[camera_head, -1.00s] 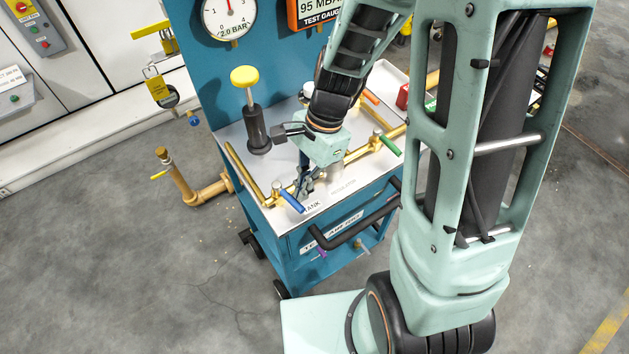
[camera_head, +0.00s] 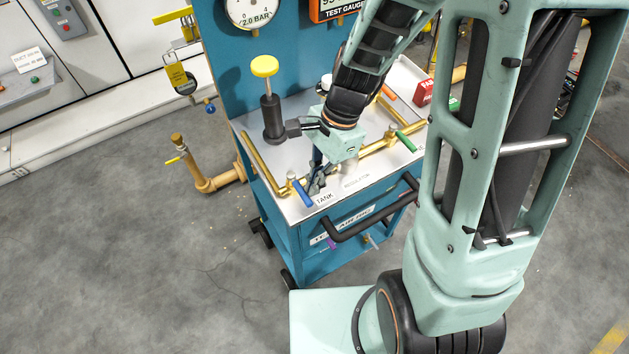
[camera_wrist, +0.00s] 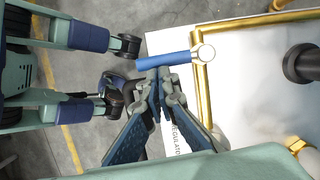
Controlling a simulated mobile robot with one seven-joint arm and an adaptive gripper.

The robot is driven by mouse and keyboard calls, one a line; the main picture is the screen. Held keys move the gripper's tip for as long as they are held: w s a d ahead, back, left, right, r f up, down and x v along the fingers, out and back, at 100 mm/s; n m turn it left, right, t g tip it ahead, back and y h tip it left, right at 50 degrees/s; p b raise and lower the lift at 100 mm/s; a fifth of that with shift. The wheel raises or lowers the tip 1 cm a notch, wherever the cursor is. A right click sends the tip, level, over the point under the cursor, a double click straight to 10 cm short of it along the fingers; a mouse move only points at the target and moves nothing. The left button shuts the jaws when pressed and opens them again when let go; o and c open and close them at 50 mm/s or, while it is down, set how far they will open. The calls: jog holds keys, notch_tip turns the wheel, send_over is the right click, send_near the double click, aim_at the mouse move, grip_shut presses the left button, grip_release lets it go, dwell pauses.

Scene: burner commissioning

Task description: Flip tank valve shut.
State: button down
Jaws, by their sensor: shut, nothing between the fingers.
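The tank valve has a blue lever (camera_head: 302,193) on the brass pipe at the bench's front left corner, beside the TANK label. In the wrist view the blue lever (camera_wrist: 165,61) lies crosswise to the brass pipe (camera_wrist: 203,105), its free end reaching past the bench edge. My gripper (camera_head: 317,186) is low over the front edge, just right of the lever. In the wrist view my gripper's fingertips (camera_wrist: 158,76) are together and empty, right against or very near the lever's side. I cannot tell whether they touch it.
A green-handled valve (camera_head: 405,141) is farther right on the piping. A black post with a yellow knob (camera_head: 265,66) stands behind my gripper. A black push handle (camera_head: 365,215) juts from the cart's front.

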jog(key=p+v, duration=0.8)
jog(key=v, duration=0.2)
jog(key=shift+d, duration=0.1)
dwell(0.5)
